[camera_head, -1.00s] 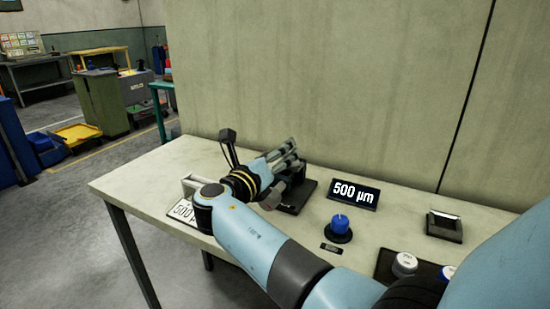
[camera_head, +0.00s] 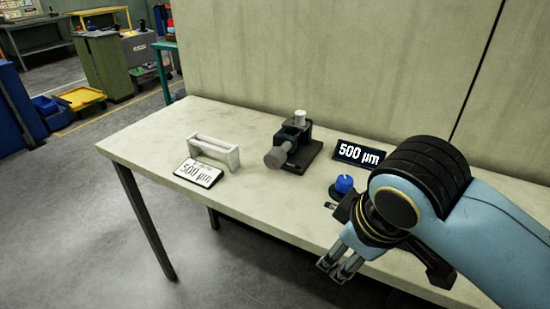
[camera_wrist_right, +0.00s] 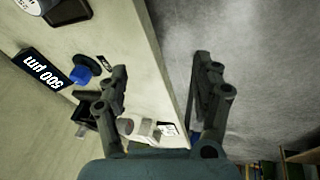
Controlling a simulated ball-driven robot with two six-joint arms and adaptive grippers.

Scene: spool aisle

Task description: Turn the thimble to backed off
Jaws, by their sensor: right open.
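In the head view the dark micrometer stage (camera_head: 303,150) stands on the bench with a grey cylindrical thimble (camera_head: 277,157) at its front left. A display (camera_head: 358,153) to its right reads 500 µm. My right gripper (camera_head: 337,267) is open and empty, hanging at the bench's front edge, apart from the thimble. In the right wrist view its two fingers (camera_wrist_right: 162,68) are spread, with bench and floor between them, and one finger partly hides the stage. My left gripper is out of view.
A blue knob (camera_head: 344,184) on a dark base stands in front of the display, close to my right wrist. A white bracket (camera_head: 215,150) stands behind the card. The wall closes off the back of the bench (camera_head: 150,135); its left end is clear.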

